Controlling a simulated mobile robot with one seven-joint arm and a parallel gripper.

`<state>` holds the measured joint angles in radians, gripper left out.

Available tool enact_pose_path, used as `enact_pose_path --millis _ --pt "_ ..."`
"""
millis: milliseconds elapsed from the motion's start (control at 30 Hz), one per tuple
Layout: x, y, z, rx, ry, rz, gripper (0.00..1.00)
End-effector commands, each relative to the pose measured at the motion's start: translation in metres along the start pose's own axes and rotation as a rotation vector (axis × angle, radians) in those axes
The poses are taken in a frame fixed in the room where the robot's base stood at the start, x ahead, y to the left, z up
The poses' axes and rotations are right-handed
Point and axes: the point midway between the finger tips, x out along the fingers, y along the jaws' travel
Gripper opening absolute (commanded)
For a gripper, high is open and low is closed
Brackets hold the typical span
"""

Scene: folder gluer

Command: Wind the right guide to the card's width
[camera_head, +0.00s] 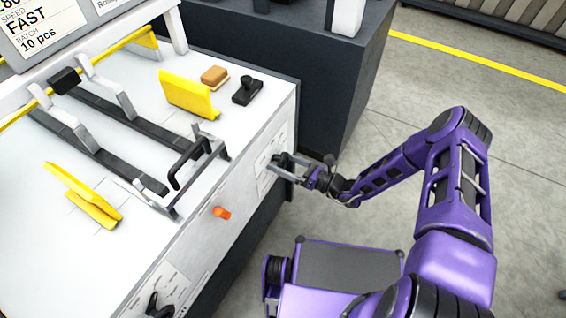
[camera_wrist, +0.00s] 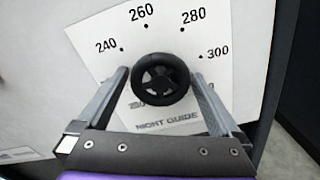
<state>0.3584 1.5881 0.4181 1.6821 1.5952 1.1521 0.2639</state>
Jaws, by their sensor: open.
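A black round knob (camera_wrist: 160,84) with spokes sits on a white dial plate (camera_wrist: 228,70) marked 240, 260, 280 and 300. Lettering below it, partly hidden, reads like "RIGHT GUIDE". My gripper (camera_wrist: 158,88) is open, one finger on each side of the knob; whether they touch it is unclear. Two yellow guide plates stand on the white table, one at the right (camera_head: 188,94) and one at the left (camera_head: 85,195). I cannot make out a pointer on the knob.
An orange knob (camera_head: 222,213) and a black knob (camera_head: 158,304) are on the same front panel (camera_head: 240,190). A brown block (camera_head: 214,76) and a black stamp-like object (camera_head: 247,91) lie by the right guide. Black rails and a handle (camera_head: 190,160) cross the table.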

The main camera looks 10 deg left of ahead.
Motion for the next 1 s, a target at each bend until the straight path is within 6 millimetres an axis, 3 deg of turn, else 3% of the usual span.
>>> enact_pose_path --millis 200,600,1000 --pt "0.0003 0.0 0.0001 0.0 0.0 0.0 1.0" --pt "0.0 0.0 0.0001 0.0 0.0 0.0 0.28" --pt "-0.0001 -0.0006 0.0 -0.077 -0.002 0.0 0.27"
